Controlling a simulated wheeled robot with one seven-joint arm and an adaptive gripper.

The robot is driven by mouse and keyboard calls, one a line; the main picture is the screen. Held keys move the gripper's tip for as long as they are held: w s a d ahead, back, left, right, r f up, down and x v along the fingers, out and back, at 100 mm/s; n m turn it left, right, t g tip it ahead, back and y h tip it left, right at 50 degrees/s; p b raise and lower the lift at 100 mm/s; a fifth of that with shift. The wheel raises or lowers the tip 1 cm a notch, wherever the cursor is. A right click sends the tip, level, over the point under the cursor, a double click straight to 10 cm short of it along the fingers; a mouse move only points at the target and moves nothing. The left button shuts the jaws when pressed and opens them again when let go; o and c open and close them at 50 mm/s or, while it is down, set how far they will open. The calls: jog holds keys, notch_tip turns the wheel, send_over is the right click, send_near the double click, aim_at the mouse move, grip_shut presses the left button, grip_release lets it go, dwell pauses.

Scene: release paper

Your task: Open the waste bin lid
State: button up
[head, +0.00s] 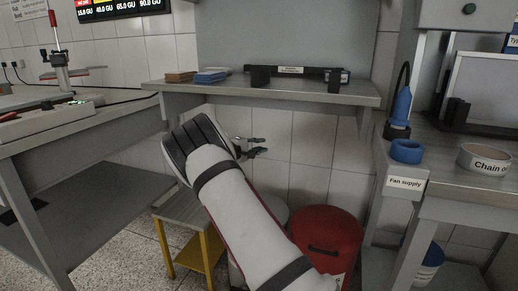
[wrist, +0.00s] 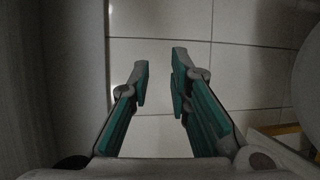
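A red round bin (head: 330,228), which looks like the waste bin, stands on the floor below the shelf bench, right of my arm. A dark handle or slot shows on it, and its top looks closed. My arm hides its lower left part.
A yellow-legged stool (head: 172,213) stands left of my arm. The shelf bench (head: 215,91) is just above my gripper. A left workbench (head: 80,125) and a right counter (head: 450,190) flank the space.

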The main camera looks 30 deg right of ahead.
jog(key=shift+d, duration=0.1)
grip_shut()
jog(key=shift+c, duration=2.1)
grip_release()
jog(key=o, duration=0.4)
jog(key=v, duration=1.2)
